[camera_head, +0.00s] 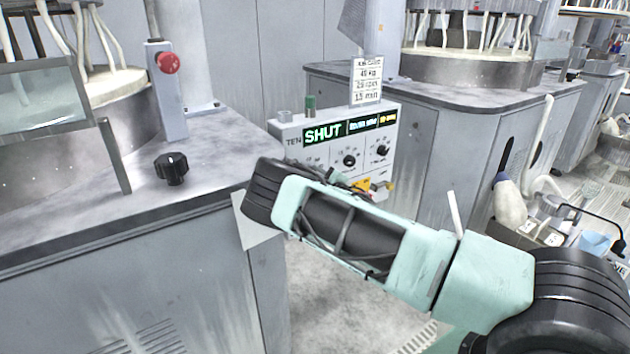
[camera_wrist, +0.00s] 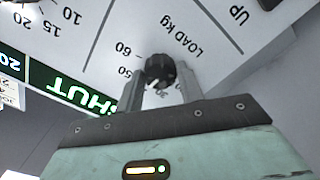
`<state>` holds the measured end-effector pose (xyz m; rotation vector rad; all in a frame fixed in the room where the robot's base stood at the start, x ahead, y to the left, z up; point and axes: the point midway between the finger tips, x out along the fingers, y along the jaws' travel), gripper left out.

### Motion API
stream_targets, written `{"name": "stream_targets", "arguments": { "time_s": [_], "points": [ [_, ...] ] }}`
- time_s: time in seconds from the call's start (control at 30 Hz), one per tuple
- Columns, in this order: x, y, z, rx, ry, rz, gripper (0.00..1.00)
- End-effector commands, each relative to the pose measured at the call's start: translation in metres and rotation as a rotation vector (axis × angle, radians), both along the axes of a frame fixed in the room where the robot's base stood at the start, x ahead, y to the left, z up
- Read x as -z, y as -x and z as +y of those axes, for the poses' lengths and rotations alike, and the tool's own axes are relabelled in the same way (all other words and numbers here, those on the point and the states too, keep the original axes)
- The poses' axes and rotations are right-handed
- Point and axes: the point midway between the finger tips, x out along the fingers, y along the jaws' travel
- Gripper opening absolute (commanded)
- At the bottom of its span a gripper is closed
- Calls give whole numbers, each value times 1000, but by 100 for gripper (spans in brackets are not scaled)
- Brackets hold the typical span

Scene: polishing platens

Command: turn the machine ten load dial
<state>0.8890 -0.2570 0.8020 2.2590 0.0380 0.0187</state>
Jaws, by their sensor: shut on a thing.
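The load dial (camera_wrist: 159,69) is a black ribbed knob on the white panel of machine ten, upside down in the wrist view beside the words LOAD kg. Its white pointer line faces the lower edge of that view, and the scale is partly covered. My gripper (camera_wrist: 160,83) is shut on the dial, one grey finger at each side. In the head view the machine ten control box (camera_head: 290,130) shows TEN and a green SHUT display (camera_head: 323,133). My arm hides the gripper and the load dial there.
Two other black knobs (camera_head: 349,160) (camera_head: 382,150) sit on the same panel. A sign card (camera_head: 367,80) and a green lamp (camera_head: 310,104) stand on top of the box. A loose-looking black knob (camera_head: 171,168) and a red button (camera_head: 168,63) are on the left machine.

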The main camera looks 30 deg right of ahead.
Motion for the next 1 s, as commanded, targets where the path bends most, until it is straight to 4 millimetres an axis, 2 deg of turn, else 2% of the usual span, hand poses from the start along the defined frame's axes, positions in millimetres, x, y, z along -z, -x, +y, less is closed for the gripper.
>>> {"name": "stream_targets", "arguments": {
  "time_s": [0.3, 0.73, 0.77, 0.8, 0.83, 1.0],
  "points": [
    [1, 0, 1, -2, 91, -2, 15],
    [0, 0, 1, -2, 100, -2, 15],
    [0, 0, 1, -2, 100, -2, 43],
    [0, 0, 1, -2, 100, -2, 54],
    [0, 0, 1, -2, 100, -2, 59],
    [0, 0, 1, -1, 100, -3, 59]
  ]
}}
